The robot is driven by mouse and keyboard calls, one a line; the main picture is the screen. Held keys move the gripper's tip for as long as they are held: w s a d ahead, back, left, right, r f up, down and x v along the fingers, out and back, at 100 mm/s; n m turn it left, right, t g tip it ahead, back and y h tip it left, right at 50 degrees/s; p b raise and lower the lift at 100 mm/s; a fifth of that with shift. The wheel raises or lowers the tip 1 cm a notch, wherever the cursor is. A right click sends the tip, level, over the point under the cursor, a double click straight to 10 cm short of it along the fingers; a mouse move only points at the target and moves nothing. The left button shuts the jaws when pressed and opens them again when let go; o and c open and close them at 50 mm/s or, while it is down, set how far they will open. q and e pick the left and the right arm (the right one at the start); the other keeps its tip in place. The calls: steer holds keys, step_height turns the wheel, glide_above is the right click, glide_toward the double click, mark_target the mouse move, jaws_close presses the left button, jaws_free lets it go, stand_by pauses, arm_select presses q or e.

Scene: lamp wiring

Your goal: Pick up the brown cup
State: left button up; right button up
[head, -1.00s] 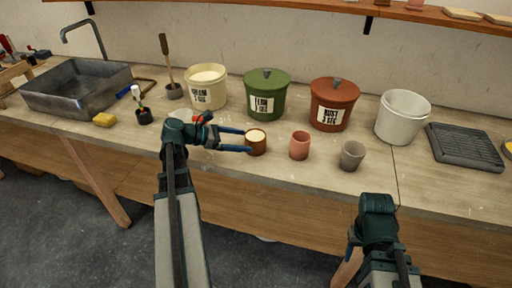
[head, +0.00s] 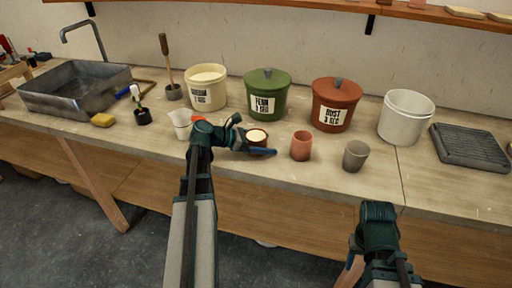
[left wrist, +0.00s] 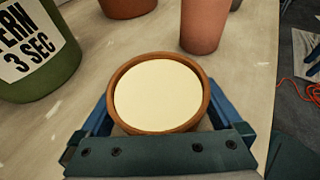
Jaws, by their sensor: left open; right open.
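The brown cup (head: 258,142) stands upright on the bench, filled with something cream-coloured. In the left wrist view the brown cup (left wrist: 157,93) sits between the two blue fingers, its rim close to the palm. My left gripper (head: 262,146) is open around the cup, one finger on its near side and the far finger mostly hidden behind it. The fingers also show in the left wrist view (left wrist: 160,118); whether they touch the cup I cannot tell. My right gripper's fingers are not seen; only my right arm shows at the lower right.
A pink cup (head: 301,146) and a grey cup (head: 355,156) stand to the right. A white jug (head: 181,124) is left of my gripper. Behind are a cream bucket (head: 206,88), a green lidded bucket (head: 267,95), a rust lidded bucket (head: 335,104) and a white bucket (head: 405,118).

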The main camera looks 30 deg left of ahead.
arm_select(q)
jaws_close()
stand_by(0.5)
steer(key=shift+r, duration=0.2)
arm_select(e)
steer(key=shift+r, duration=0.2)
